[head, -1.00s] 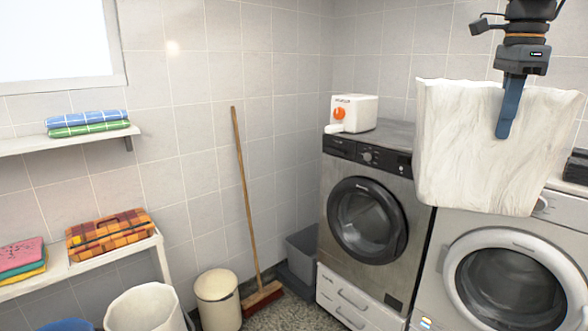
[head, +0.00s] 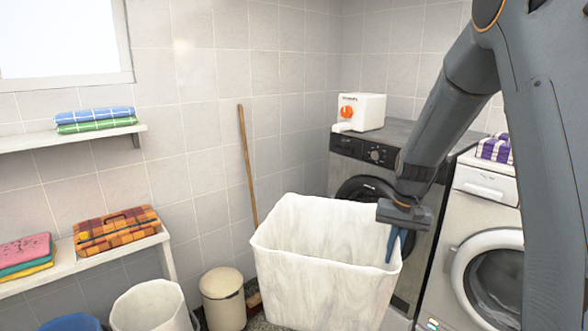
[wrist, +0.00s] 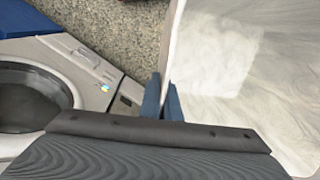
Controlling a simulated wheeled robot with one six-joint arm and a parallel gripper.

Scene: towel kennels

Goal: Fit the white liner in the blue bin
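The white liner (head: 320,270), an open-topped, marbled, box-like shell, hangs in the air in front of the dark washing machine in the head view. My gripper (head: 393,245) is shut on its right rim, with one blue finger showing outside the wall. In the wrist view, the blue fingers (wrist: 163,98) pinch the edge of the liner (wrist: 215,70), whose inside looks empty. A blue bin (head: 72,323) shows only its top at the bottom left edge of the head view. The liner is up and to the right of it, well apart.
A white round bin (head: 150,308) and a cream lidded bin (head: 223,298) stand between the blue bin and the liner. A shelf with a plaid case (head: 117,232) is at left. Washing machines (head: 490,275) stand at right. A broom (head: 247,165) leans behind.

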